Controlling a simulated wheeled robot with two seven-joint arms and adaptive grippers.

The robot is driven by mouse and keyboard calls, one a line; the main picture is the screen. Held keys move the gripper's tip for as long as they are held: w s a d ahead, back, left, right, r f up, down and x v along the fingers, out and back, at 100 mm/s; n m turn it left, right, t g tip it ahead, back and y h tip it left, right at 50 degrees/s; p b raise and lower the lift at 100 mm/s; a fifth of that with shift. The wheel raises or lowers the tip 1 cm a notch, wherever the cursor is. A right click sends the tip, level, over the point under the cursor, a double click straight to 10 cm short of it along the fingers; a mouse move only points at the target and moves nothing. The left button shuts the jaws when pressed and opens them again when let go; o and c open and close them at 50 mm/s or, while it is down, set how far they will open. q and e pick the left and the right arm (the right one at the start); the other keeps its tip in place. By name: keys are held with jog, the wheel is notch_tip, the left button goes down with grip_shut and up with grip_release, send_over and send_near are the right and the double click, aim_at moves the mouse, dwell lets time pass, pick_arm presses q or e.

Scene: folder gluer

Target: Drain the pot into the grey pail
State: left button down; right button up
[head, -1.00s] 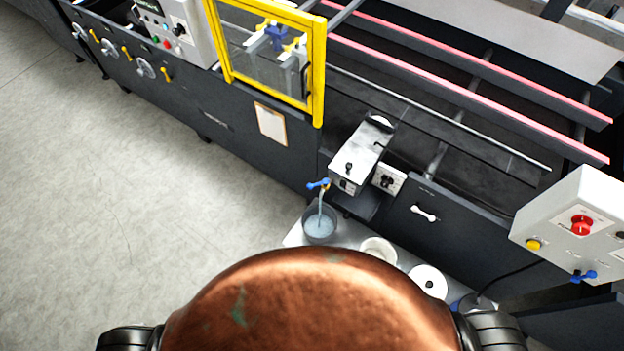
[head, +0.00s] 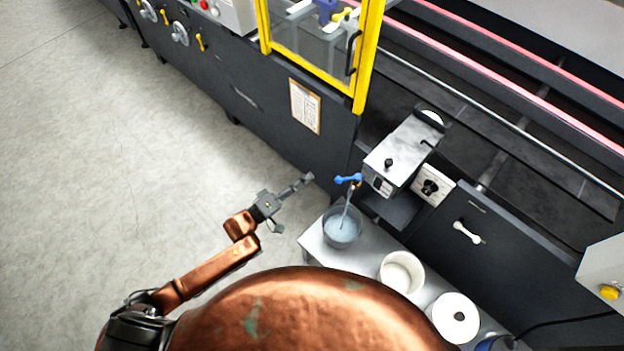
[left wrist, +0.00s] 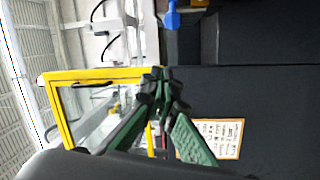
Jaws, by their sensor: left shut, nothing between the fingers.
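The glue pot (head: 393,158) is a metal box on the machine's side, with a black knob on its lid. A blue-handled tap (head: 347,179) is at its lower front; the blue handle also shows at the top of the left wrist view (left wrist: 172,16). A pale stream runs from the tap into the grey pail (head: 342,228), which holds bluish liquid. My left gripper (head: 301,184) is shut and empty, to the left of the tap and apart from it. In the left wrist view its green fingers (left wrist: 160,90) meet. My right gripper is not in view.
A low pale bench (head: 318,243) carries the pail, a white tub (head: 401,272) and a white roll (head: 455,316). A control box with a dial (head: 431,187) is right of the pot. A yellow-framed guard (head: 362,70) stands behind. Open floor lies left.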

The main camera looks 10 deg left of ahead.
aim_at(348, 179)
pick_arm(q)
jog(key=x, duration=0.9)
jog(key=s, duration=0.1)
jog(key=s+f, duration=0.1)
jog(key=s+d+b, duration=0.1)
jog(key=shift+s+f, duration=0.35)
